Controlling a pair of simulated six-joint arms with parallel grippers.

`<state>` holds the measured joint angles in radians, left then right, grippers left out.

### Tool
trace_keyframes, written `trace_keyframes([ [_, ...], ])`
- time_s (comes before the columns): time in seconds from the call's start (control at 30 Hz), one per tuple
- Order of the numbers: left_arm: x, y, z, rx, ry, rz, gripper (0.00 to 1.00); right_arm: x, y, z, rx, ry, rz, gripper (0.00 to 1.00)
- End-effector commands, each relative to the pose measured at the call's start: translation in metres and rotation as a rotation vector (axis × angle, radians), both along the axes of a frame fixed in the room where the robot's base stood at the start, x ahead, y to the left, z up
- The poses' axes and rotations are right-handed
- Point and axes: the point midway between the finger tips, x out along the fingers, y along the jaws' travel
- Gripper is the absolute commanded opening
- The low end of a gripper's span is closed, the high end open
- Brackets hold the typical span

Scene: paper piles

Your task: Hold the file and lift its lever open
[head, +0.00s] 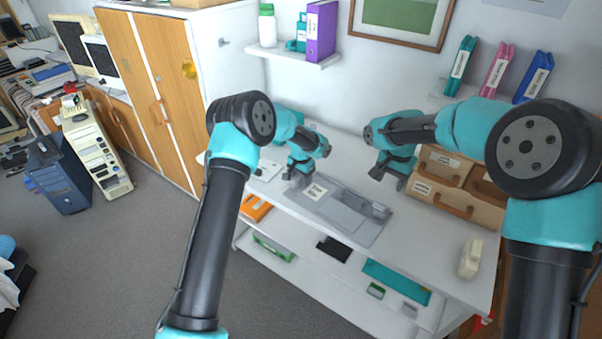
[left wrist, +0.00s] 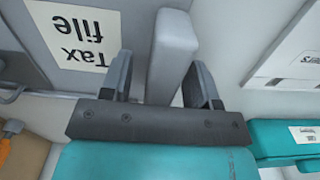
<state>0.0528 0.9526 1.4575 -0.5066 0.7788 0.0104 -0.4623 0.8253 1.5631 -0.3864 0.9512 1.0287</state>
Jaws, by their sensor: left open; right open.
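The grey file (head: 338,223) lies on the white table, with a white label (head: 315,191) on its left part. A raised grey lever mechanism (head: 363,205) sits on its right part. My left gripper (head: 293,182) is at the file's left edge, pointing down. In the left wrist view the open jaws (left wrist: 162,82) stand either side of a light grey bar-like part (left wrist: 172,52), beside the "Tax file" label (left wrist: 80,38). I cannot tell whether the jaws touch it. My right gripper (head: 389,180) is open and empty, above and behind the lever mechanism.
Brown drawer boxes (head: 445,180) stand at the table's back right. A cream telephone-like object (head: 470,258) is near the right end. White papers (head: 268,170) lie left of the file.

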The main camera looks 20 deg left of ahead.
Motion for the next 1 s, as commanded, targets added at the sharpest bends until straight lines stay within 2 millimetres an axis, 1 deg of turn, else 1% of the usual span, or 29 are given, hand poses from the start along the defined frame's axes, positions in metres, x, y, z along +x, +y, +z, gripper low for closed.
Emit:
trace_keyframes([
  [0.23, -0.0001, 0.0001, -0.0003, 0.000, 0.000, 0.000, 0.54, 0.0000, 0.0000, 0.0000, 0.000, 0.000, 0.000, 0.55],
  [0.8, -0.0001, 0.0001, -0.0001, 0.000, 0.000, 0.000, 0.00, 0.0000, 0.0000, 0.0000, 0.000, 0.000, 0.000, 0.55],
  [1.0, -0.0001, 0.0001, -0.0001, 0.000, 0.000, 0.000, 0.00, 0.0000, 0.0000, 0.0000, 0.000, 0.000, 0.000, 0.55],
])
